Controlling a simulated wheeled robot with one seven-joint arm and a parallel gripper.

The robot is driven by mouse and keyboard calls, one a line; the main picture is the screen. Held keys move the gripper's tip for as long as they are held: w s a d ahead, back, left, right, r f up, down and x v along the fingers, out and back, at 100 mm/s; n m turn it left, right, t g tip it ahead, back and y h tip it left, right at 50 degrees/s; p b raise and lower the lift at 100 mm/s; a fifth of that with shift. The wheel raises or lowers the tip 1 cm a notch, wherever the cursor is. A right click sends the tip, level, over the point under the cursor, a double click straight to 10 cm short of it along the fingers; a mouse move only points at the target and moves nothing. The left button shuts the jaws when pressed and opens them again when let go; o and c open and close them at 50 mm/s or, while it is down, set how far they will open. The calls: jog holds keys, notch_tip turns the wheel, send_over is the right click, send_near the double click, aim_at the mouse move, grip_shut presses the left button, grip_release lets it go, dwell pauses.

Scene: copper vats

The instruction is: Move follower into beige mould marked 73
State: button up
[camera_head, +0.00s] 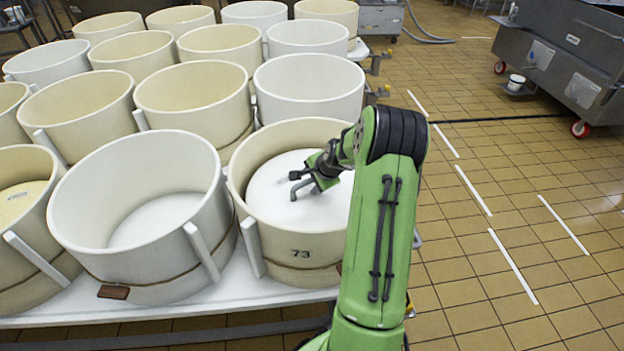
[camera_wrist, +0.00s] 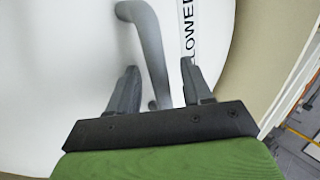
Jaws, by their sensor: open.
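The beige mould marked 73 (camera_head: 301,266) stands at the front right of the white table. The follower, a white disc (camera_head: 270,195) with a grey handle (camera_head: 300,186), lies inside this mould, below its rim; whether it rests flat on the bottom is hard to tell. In the wrist view the follower (camera_wrist: 60,70) fills most of the picture, with part of a label reading "LOWE" beside the curved handle (camera_wrist: 150,45). My gripper (camera_head: 305,178) is inside the mould's opening at the handle. Its two fingers (camera_wrist: 163,85) are open, with the handle between them and no visible grip on it.
A white mould (camera_head: 140,215) stands close on the left. Several beige and white moulds fill the table (camera_head: 180,308) behind and left. A grey steel cart (camera_head: 565,60) stands at the far right. The tiled floor on the right is mostly clear.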

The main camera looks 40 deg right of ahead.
jog(key=p+v, duration=0.4)
jog(key=v, duration=1.1)
jog(key=shift+s+r+p, duration=0.15)
jog(key=shift+r+p, duration=0.2)
jog(key=shift+p, duration=0.05)
jog(key=s+a+r+n+g+p, duration=0.1)
jog(key=s+a+r+n+p, duration=0.2)
jog(key=a+r+n+p, duration=1)
jog(key=s+a+r+n+b, duration=0.1)
jog(key=s+a+r+n, duration=0.2)
jog(key=s+a, duration=0.4)
jog(key=s+a+r+n+b, duration=0.1)
jog(key=s+a+r+n, duration=0.2)
jog(key=s+a+r, duration=0.3)
jog(key=s+a, duration=0.1)
jog(key=a, duration=0.2)
jog(key=shift+s+r+y, duration=0.2)
jog(key=shift+r+y, duration=0.1)
jog(key=shift+y, duration=0.1)
jog(key=shift+a, duration=0.1)
